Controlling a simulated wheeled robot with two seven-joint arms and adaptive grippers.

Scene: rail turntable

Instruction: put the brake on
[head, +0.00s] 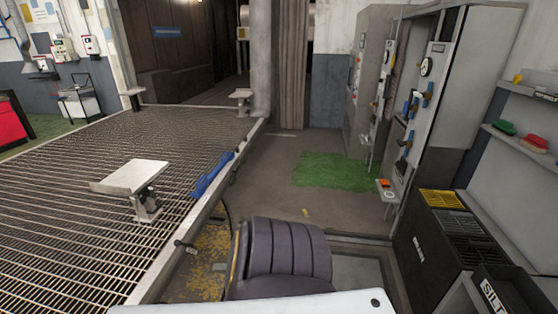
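No part that I can make out as a gripper shows in the head view, so neither gripper's state is visible. A large grated metal platform (95,160) with a pale edge rail fills the left half. A blue bar or handle (212,176) lies slanted along its right edge; I cannot tell whether it is the brake. A small dark fitting (185,246) sits lower on the same edge. Grey cabinets (440,100) at right carry panels with dials and blue and orange controls (408,107). No label reading brake is legible.
A dark padded seat (285,258) stands at bottom centre. A flat plate on a post (134,182) rises from the platform. A black bin with a yellow grille (445,235) stands at right. Open floor with a green patch (330,171) lies between platform and cabinets.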

